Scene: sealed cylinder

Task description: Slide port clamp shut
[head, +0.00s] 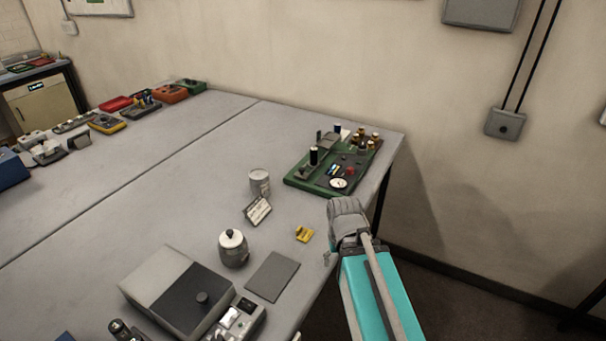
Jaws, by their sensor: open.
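A green board (296,181) lies at the far right corner of the table. It carries dark upright cylinders, a white round dial (338,183), brass-coloured fittings (375,138), a red part (351,170) and small blue and yellow parts. I cannot tell which part is the port clamp, or whether it is open or shut. My gripper (328,257) is small in the picture, at the table's right edge, nearer to me than the board. It is open and apart from the board, with nothing seen in it.
The table's middle is clear.

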